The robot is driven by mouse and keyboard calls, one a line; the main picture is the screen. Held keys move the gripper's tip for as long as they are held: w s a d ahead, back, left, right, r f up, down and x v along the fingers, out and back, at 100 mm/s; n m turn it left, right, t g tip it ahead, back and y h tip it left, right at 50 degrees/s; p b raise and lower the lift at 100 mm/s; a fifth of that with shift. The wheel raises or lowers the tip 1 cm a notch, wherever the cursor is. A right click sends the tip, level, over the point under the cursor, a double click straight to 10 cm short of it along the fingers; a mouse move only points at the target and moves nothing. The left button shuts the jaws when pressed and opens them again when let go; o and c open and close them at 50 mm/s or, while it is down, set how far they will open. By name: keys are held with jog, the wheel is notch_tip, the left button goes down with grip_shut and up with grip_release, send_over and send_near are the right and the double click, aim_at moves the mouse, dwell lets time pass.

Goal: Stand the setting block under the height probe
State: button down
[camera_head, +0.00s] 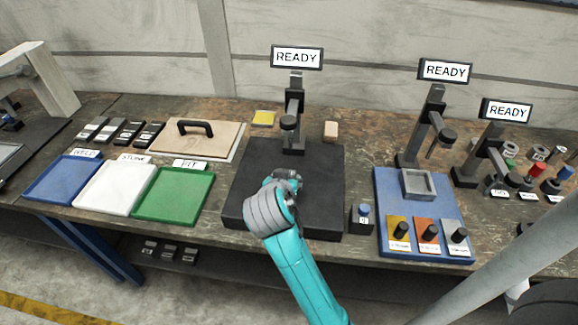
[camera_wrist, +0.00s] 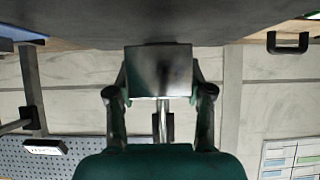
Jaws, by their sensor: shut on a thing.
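My gripper (camera_head: 283,186) is over the black plate (camera_head: 322,195) in the middle of the bench. In the wrist view my gripper (camera_wrist: 160,92) is shut on a dark grey, smooth-faced block, the setting block (camera_wrist: 159,70), held between both fingertips. The head view hides the block behind the gripper. The probe stand (camera_head: 294,100) rises at the back of the plate under a READY display, its round head (camera_head: 289,122) reaching forward. The gripper is in front of that head. I cannot tell whether the block touches the plate.
A small dark block with a blue top (camera_head: 363,217) stands right of the plate. A blue fixture board (camera_head: 386,185) and two more READY stands are farther right. Green (camera_head: 175,195), white and blue trays lie left. A handled wooden board (camera_head: 190,140) and yellow pad (camera_head: 263,118) lie behind.

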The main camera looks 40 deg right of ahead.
jog(key=w+d, duration=0.1)
jog(key=d, duration=0.1)
jog(key=w+d, duration=0.4)
jog(key=shift+d, duration=0.3)
jog(key=shift+f, duration=1.7)
jog(key=shift+f, duration=0.1)
jog(key=shift+c, duration=2.2)
grip_release()
jog(key=shift+f, duration=0.1)
jog(key=shift+r, duration=0.2)
jog(key=v, duration=1.2)
jog(key=shift+f, duration=0.1)
